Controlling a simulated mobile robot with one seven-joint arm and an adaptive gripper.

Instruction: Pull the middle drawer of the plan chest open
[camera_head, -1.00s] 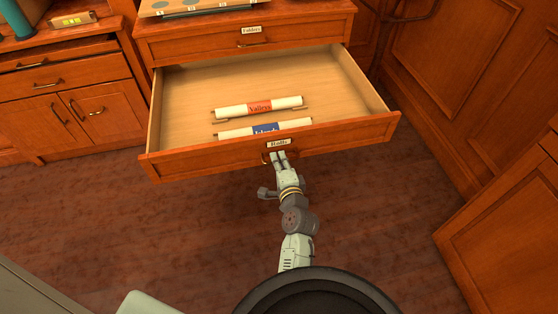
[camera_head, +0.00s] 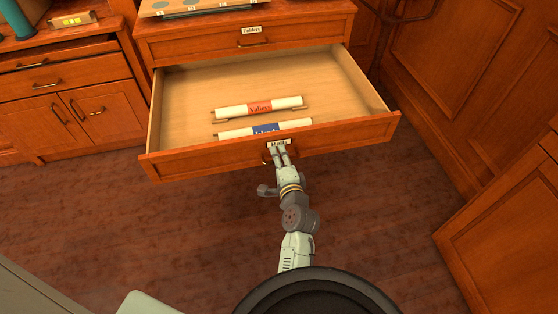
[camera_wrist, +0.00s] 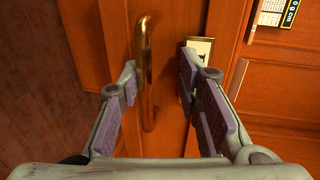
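The plan chest's drawer with the label "Rolls" (camera_head: 278,142) stands far out, below a shut drawer labelled "Folders" (camera_head: 251,30). Its front (camera_head: 200,163) faces me. Inside lie two rolled sheets, "Valleys" (camera_head: 258,107) and a blue-banded one (camera_head: 240,132). My gripper (camera_head: 279,149) is at the middle of the drawer front, its fingers over part of the label. In the wrist view my gripper (camera_wrist: 160,82) has its fingers apart, with the brass handle (camera_wrist: 146,70) between them, closer to the left finger. The label plate (camera_wrist: 199,50) is by the right finger.
A cabinet (camera_head: 75,115) with drawers and doors stands at left. Panelled wood (camera_head: 480,80) rises at right, with another wooden piece (camera_head: 510,220) at lower right. Bare floor (camera_head: 180,230) lies in front of the drawer.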

